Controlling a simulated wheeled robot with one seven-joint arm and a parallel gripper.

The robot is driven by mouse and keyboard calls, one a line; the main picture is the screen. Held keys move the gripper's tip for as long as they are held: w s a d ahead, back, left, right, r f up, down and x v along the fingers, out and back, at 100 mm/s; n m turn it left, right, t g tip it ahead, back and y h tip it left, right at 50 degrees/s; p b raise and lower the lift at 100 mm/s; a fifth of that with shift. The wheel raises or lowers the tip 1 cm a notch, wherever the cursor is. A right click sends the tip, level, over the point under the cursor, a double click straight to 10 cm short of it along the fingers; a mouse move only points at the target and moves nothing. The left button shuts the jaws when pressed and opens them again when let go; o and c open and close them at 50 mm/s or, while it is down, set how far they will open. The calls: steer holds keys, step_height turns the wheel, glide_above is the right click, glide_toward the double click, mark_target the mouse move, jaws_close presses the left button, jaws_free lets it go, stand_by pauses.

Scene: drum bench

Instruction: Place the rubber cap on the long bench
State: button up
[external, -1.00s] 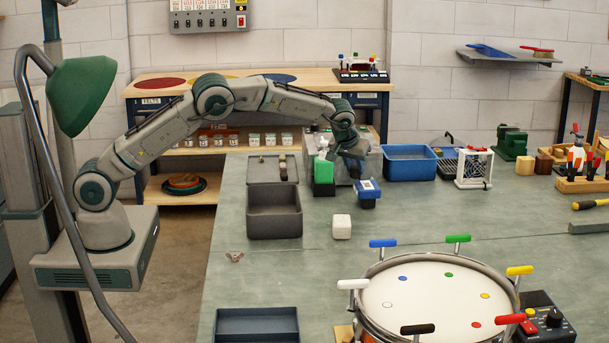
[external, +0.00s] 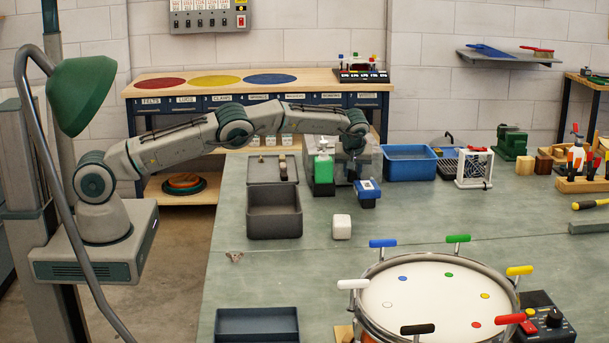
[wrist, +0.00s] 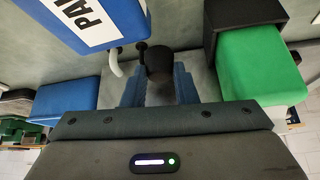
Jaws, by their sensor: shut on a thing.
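My gripper (wrist: 158,88) is shut on a dark round piece, apparently the rubber cap (wrist: 159,62), seen between its fingertips in the wrist view. The cap cannot be made out there. I cannot tell whether it touches the bench top.
A grey metal box stands close behind my gripper. A blue bin (external: 409,162) is to its right, and a grey open box (external: 274,222) to the left. A white block (external: 341,226) and a drum (external: 430,300) are nearer. Clear bench lies left of the drum.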

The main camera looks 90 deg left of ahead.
mark_target(352, 179)
steer(key=shift+f, duration=2)
steer(key=o, duration=1)
